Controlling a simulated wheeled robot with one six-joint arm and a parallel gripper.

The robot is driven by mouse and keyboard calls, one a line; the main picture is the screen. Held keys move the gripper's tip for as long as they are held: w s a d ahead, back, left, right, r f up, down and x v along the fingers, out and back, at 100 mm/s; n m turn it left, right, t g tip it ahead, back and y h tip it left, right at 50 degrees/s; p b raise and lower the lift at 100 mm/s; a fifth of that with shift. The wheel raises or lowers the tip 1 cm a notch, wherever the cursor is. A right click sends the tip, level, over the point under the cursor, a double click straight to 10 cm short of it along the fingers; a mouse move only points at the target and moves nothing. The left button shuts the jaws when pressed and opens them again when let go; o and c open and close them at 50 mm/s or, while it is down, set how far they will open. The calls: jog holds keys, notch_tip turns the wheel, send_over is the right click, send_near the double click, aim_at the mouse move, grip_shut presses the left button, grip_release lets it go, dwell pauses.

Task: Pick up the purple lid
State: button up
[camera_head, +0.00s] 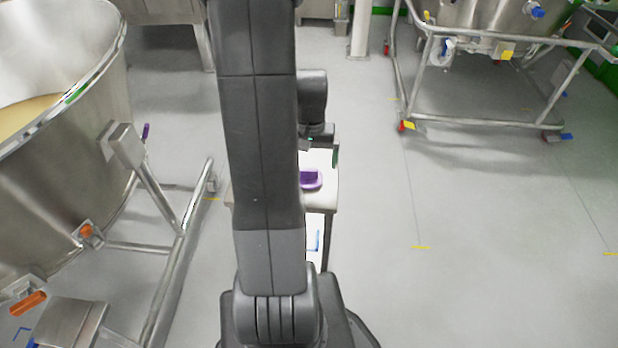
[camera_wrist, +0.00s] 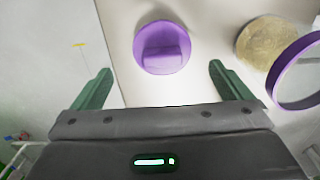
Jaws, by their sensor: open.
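The purple lid (camera_wrist: 162,47) is a round disc with a raised block grip in its middle. It lies on a pale table top (camera_wrist: 207,25) in the wrist view, ahead of my gripper (camera_wrist: 162,80) and roughly centred between its two green fingers. My gripper is open and empty, and the fingers are apart from the lid. In the head view the lid (camera_head: 311,180) shows on the small table (camera_head: 328,200) just right of my arm, which hides part of the table. One green finger of my gripper (camera_head: 334,158) shows above the lid.
A purple-rimmed round container (camera_wrist: 297,72) and a round tan item (camera_wrist: 262,42) are right of the lid. In the head view a large steel vessel (camera_head: 60,150) on a tubular frame stands left, and a wheeled steel frame (camera_head: 480,122) far right.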

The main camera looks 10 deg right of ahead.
aim_at(309, 169)
jog(key=f, duration=0.3)
jog(key=f+b, duration=0.1)
jog(key=f, duration=0.1)
jog(key=shift+s+a, duration=0.15)
jog(key=shift+a, duration=0.1)
jog(key=c, duration=1.1)
